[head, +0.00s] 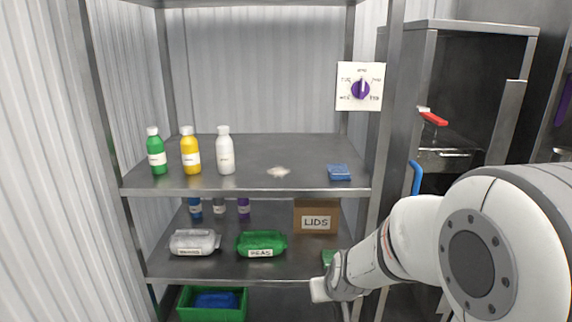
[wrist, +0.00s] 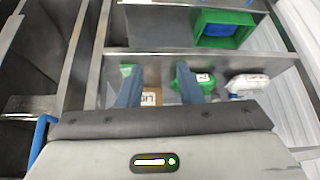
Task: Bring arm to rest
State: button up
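My arm reaches in from the right in the head view, its white wrist end low in front of the shelf unit's (head: 245,191) right side. I cannot make out fingertips there. In the wrist view, which is upside down, my gripper (wrist: 158,75) shows two blue-grey fingers set well apart. Nothing is held between them. Behind them are the middle shelf, a cardboard box marked LIDS (wrist: 150,98) and a green bag (wrist: 184,80). In the head view these are the LIDS box (head: 316,216) and the green bag marked PEAS (head: 261,243).
The top shelf holds green (head: 156,155), yellow (head: 191,153) and white (head: 225,154) bottles, a pale spill (head: 278,171) and a blue sponge (head: 339,172). A clear bag (head: 193,242) lies left of the peas. A green crate (head: 184,301) stands below. A purple dial (head: 361,90) is at right.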

jog(key=s+d+r+m+g+p, duration=0.1)
jog(key=s+r+p, duration=0.3)
jog(key=s+r, duration=0.5)
jog(key=s+d+r+g+h+p, duration=0.1)
jog(key=s+d+r+p, duration=0.3)
jog(key=s+r, duration=0.5)
jog(key=shift+s+r+m+g+p, duration=0.2)
jog(key=shift+r+m+g+p, duration=0.25)
jog(key=shift+r+g, duration=0.4)
